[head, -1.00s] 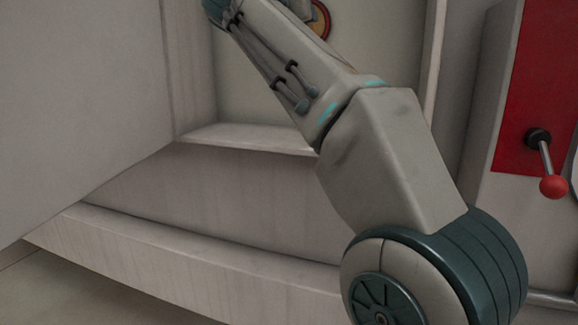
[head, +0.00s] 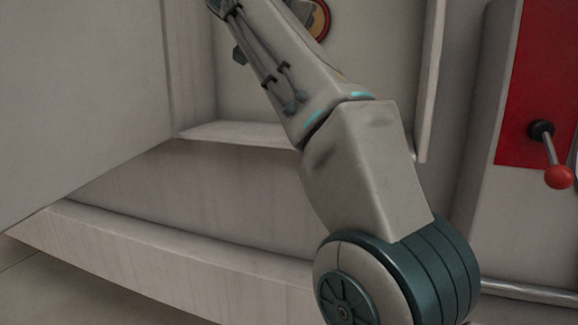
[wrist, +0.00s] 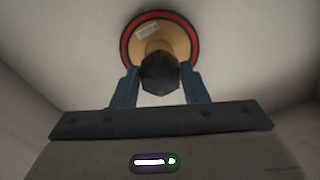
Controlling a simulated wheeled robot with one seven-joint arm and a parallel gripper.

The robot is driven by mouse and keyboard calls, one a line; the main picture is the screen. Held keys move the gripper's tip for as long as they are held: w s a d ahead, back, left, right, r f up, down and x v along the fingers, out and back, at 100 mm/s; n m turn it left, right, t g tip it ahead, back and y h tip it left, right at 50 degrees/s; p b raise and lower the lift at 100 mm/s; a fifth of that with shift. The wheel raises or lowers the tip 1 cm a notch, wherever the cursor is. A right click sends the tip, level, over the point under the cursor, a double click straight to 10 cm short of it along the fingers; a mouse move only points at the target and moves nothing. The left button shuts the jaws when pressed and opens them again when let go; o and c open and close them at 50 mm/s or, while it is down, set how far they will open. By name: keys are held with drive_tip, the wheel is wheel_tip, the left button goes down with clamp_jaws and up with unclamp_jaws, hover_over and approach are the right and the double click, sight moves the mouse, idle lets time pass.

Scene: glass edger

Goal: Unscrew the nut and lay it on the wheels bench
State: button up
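The dark hexagonal nut (wrist: 160,74) shows in the wrist view, in front of a tan wheel with a red rim (wrist: 186,40). My gripper (wrist: 160,76) has its two blue fingers on either side of the nut. They look closed against its sides with no clear gap. I cannot tell whether the nut is still on its thread. In the head view the wheel (head: 321,20) shows only in part at the top, behind my arm. My fingers and the nut are hidden there. I cannot identify the wheels bench in either view.
The wheel is inside a pale recess with a ledge (head: 240,133) below it. A large pale panel (head: 80,90) stands at the left. At the right are a red panel (head: 515,110) and a lever with a red ball (head: 558,177). A metal rail (head: 525,291) runs low at the right.

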drive_tip(key=c, duration=0.5)
drive_tip(key=n+p, duration=0.7)
drive_tip(key=n, duration=0.9)
drive_tip(key=shift+n+p, duration=0.4)
drive_tip(key=shift+c, duration=0.2)
